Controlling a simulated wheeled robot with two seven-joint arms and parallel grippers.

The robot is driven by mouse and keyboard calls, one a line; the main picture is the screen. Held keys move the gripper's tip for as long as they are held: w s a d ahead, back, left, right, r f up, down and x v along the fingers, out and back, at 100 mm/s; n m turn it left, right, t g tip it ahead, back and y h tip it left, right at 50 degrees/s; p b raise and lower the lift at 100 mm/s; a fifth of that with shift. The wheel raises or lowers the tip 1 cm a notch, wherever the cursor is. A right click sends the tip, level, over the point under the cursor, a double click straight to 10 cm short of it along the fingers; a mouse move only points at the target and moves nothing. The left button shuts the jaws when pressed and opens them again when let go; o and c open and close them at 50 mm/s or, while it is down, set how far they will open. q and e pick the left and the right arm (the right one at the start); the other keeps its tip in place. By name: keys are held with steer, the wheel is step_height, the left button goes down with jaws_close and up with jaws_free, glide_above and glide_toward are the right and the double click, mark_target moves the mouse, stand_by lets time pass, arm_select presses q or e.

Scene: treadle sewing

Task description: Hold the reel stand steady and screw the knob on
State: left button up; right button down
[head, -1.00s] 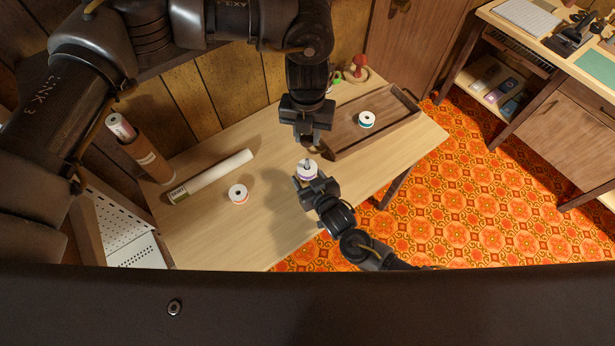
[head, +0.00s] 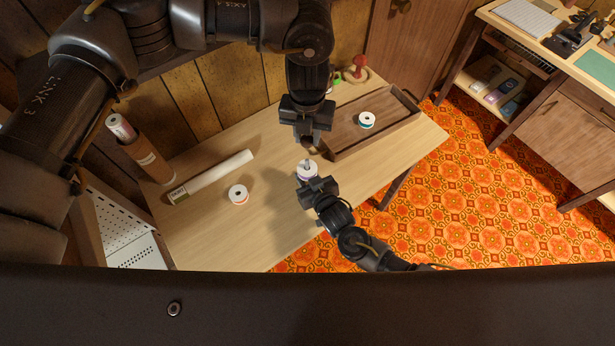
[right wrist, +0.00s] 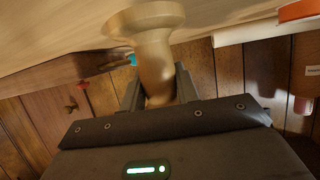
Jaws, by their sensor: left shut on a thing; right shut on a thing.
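The reel stand shows in the right wrist view as a pale turned wooden post (right wrist: 154,62) with a wide foot toward the tabletop. My right gripper (right wrist: 157,92) is shut on this post. In the head view a white and purple reel (head: 307,172) sits at the stand, just beyond my right gripper (head: 313,181). My left gripper (head: 307,143) points down just above and behind the reel. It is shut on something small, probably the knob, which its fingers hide. I cannot tell whether the knob touches the stand.
A wooden tray (head: 340,153) holding a white and teal reel (head: 366,120) lies to the right. A white and orange reel (head: 238,195) and a paper roll (head: 215,175) lie to the left. A red-topped wooden piece (head: 358,70) stands behind. Bare tabletop (head: 270,235) lies in front.

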arm_select(q)
glide_above(307, 160)
steer(key=shift+f, duration=2.5)
steer(key=shift+f, duration=0.9)
steer(key=shift+f, duration=0.6)
